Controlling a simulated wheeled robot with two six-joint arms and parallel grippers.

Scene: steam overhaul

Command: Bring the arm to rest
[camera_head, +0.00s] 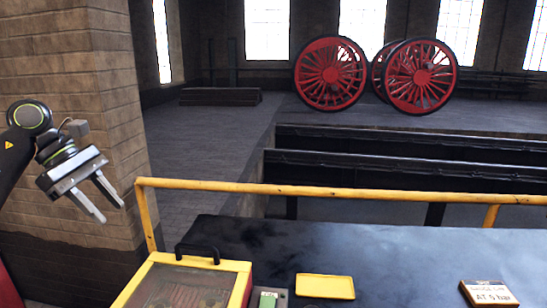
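My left gripper (106,206) shows at the left edge, in front of the brick pillar. Its two fingers are spread apart with nothing between them. It hangs in the air, pointing down and to the right, clear of the table. My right arm and gripper are not in the picture.
A dark bench top (390,256) fills the bottom. It bears a yellow-framed case (244,275), a yellow tray (325,286) and a small sign (488,293). A yellow rail (340,190) runs behind it. A brick pillar (95,130) stands left. Red wheels (330,73) stand far back.

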